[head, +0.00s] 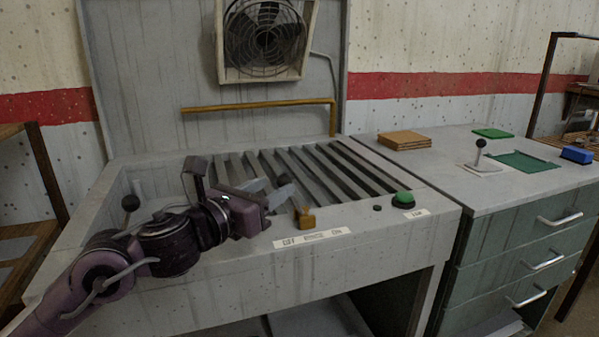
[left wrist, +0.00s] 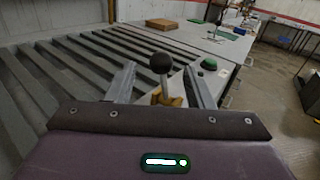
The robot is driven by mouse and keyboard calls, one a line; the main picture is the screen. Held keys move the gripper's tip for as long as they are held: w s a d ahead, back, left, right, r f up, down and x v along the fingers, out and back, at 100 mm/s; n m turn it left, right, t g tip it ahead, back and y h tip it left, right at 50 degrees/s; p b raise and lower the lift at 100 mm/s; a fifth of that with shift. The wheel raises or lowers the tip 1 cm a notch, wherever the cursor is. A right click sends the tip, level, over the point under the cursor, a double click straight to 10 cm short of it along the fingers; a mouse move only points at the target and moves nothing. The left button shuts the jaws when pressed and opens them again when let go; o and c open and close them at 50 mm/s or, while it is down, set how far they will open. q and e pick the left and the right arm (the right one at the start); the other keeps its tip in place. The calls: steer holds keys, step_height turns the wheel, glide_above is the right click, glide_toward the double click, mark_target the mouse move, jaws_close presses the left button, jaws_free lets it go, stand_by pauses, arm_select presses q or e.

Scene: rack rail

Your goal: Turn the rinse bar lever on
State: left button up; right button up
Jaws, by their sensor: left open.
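The rinse bar lever has a brass base (head: 306,219) at the front edge of the grey sink bench, above a label strip (head: 312,238) with ON at its right end. In the left wrist view its dark ball knob (left wrist: 161,62) and stem stand above the brass base (left wrist: 168,99). My left gripper (head: 279,188) is open, just left of the base in the head view. In the left wrist view, the lever shows between the two fingers, with no clear contact. In the head view the knob is hidden by the gripper. My right gripper is not in view.
Slats (head: 290,172) fill the bench top behind the gripper. A green button (head: 403,198) stands right of the lever. The right cabinet carries a third lever (head: 480,145), brown tiles (head: 405,140) and a blue block (head: 577,155).

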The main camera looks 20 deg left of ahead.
mark_target(294, 198)
arm_select(q)
steer(key=shift+w+d+r, duration=0.25)
steer(key=shift+w, duration=0.2)
steer(key=shift+p+x, duration=0.3)
steer(key=shift+x, duration=2.5)
steer(key=shift+f, duration=0.2)
jaws_close()
